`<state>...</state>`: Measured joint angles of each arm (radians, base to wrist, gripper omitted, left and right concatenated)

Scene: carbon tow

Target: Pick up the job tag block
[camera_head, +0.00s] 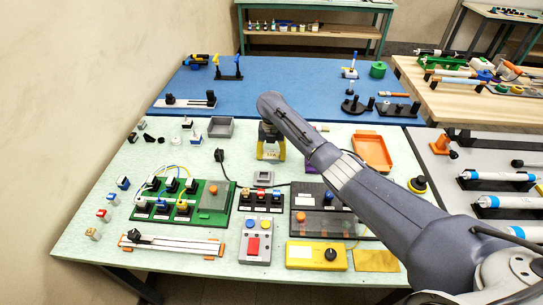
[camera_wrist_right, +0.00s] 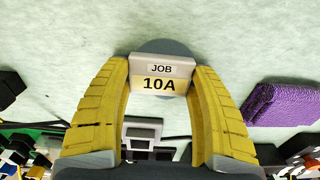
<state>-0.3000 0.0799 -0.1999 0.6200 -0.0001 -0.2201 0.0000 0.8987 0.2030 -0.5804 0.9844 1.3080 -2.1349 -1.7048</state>
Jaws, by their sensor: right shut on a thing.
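The job tag block (camera_wrist_right: 161,76) is a small grey block with a white and yellow face reading "JOB 10A". In the right wrist view it sits between the tips of my right gripper's (camera_wrist_right: 161,80) yellow fingers, which touch it on both sides. A round grey disc (camera_wrist_right: 158,46) shows just behind the block. In the head view my right gripper (camera_head: 270,154) is over the back middle of the pale green table (camera_head: 190,262), with the tag block (camera_head: 270,155) between its fingers. I cannot tell whether the block is clear of the table. My left gripper is not in view.
A grey tray (camera_head: 220,127) stands left of the gripper and an orange tray (camera_head: 372,152) to its right. A purple cloth-like item (camera_wrist_right: 290,98) lies nearby. In front are a green circuit board (camera_head: 208,216), a grey button box (camera_head: 254,242) and a yellow box (camera_head: 316,256).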

